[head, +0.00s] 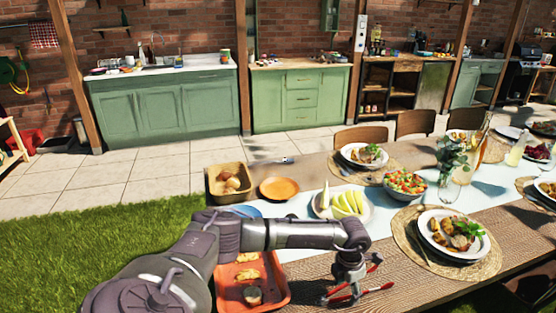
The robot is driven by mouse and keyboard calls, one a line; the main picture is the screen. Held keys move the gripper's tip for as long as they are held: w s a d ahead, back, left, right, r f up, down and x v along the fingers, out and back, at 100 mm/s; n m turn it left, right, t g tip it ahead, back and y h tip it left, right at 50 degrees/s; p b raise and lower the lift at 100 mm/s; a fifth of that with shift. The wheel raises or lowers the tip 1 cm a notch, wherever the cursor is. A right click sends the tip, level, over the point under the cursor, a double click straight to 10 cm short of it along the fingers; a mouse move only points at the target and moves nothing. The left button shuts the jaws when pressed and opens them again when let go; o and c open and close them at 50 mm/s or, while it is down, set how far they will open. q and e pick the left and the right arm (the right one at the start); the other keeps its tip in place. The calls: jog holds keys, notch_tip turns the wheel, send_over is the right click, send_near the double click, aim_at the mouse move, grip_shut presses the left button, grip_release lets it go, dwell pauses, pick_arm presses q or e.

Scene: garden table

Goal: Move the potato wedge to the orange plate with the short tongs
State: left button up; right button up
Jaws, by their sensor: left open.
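The small orange plate (279,195) lies on the table's far left part, bare on top. An orange-red tray (279,292) near the front holds several food pieces. Its yellow-brown pieces (247,274) look like potato wedges, but they are too small to name surely. Red-ended tongs (357,293) lie on the table to the right of the tray. My left gripper (346,287) is open and points down right over the tongs, partly hiding them. I cannot tell whether it touches them. My left arm covers part of the tray. My right gripper is not in view.
A tan basket (215,188) with round brown food stands left of the orange plate. A plate of yellow-green slices (345,204), a salad bowl (405,184) and a full dinner plate (455,238) lie to the right. A glass vase (449,188) stands behind the dinner plate.

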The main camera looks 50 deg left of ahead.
pick_arm(q)
jog(key=c, duration=0.7)
jog(key=shift+r, duration=0.1)
notch_tip(320, 180, up, 12)
jog(key=p, duration=0.8)
